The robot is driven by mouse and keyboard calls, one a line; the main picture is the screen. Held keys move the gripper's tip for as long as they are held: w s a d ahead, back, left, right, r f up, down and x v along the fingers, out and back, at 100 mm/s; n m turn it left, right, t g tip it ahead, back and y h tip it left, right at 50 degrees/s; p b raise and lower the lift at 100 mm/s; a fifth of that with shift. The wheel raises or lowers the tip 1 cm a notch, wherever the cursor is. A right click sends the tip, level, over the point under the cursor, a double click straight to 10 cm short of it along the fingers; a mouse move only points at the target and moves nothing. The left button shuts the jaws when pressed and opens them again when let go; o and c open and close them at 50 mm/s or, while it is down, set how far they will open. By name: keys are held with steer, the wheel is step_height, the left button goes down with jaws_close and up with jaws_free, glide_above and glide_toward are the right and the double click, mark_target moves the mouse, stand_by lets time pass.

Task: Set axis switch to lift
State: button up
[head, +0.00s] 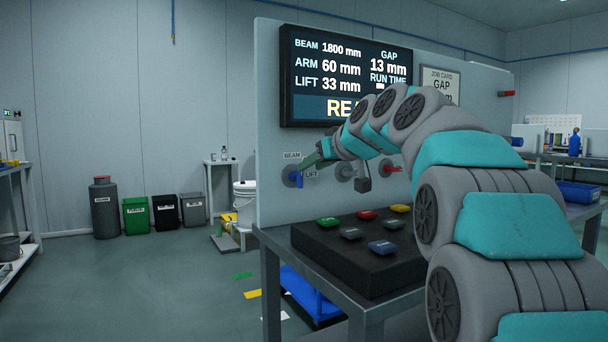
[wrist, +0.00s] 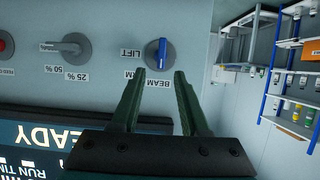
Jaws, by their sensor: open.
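The axis switch is a blue handle (head: 299,180) on a round grey dial at the left of the upright panel. In the wrist view, which is upside down, the blue handle (wrist: 162,53) stands about vertical. A BEAM label and a LIFT label lie beside the dial; another label is partly hidden by a finger. I cannot tell which end of the handle is its pointer. My gripper (wrist: 159,75) is open and empty, with its green fingertips just short of the handle and to either side of its line. In the head view my gripper (head: 313,161) is beside the switch.
A grey 25%/50% knob (wrist: 72,47) and a red control (wrist: 3,45) sit along the panel (head: 272,110). A display (head: 345,80) hangs above. A black box with several coloured buttons (head: 350,233) stands on the table below. Floor left of the panel is mostly clear.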

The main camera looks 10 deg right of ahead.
mark_target(300, 173)
steer(key=x, duration=0.7)
steer(key=shift+a+f, duration=0.1)
steer(key=shift+f, duration=0.05)
jaws_close()
stand_by(0.3)
